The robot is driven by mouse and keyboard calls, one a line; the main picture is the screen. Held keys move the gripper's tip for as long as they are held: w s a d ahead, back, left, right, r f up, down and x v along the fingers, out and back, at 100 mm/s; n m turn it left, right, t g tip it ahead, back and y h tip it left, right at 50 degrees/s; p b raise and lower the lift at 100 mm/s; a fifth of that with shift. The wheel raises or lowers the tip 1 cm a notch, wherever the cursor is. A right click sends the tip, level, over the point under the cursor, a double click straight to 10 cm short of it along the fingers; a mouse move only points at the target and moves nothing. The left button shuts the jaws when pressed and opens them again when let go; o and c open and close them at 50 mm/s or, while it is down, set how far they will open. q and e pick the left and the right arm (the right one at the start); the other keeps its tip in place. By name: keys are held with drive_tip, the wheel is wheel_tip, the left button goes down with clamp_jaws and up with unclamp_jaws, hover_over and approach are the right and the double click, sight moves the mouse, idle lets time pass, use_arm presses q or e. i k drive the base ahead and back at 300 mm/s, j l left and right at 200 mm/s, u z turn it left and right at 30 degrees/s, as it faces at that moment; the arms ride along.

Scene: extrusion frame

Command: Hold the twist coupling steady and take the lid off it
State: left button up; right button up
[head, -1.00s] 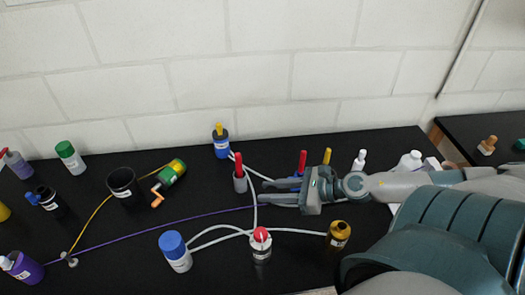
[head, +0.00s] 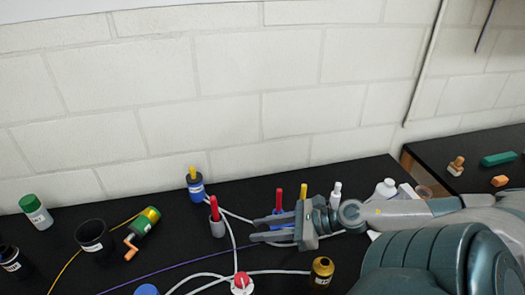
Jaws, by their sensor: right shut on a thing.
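My right gripper (head: 268,229) reaches in from the right, its fingers pointing left above the table. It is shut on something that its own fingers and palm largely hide. A blue body (head: 263,220) shows by the upper finger, with a red handle (head: 279,196) standing up behind it. I cannot tell for certain which thing is the twist coupling or its lid. A round red-topped white piece (head: 242,283) stands at the front, where white tubes meet. My left gripper is out of view.
A yellow-handled blue holder (head: 196,189) and a red-handled grey holder (head: 217,226) stand left of the gripper. A gold bottle (head: 321,272) stands in front of it, with white bottles (head: 385,188) to the right. White tubes and a purple line cross the table.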

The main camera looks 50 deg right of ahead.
sight(323, 269)
drive_tip(key=k+l+z, duration=0.1)
drive_tip(key=z, duration=0.3)
drive_tip(key=k+l+z, duration=0.15)
drive_tip(key=z, duration=0.25)
drive_tip(key=k+l+z, duration=0.2)
drive_tip(key=z, duration=0.2)
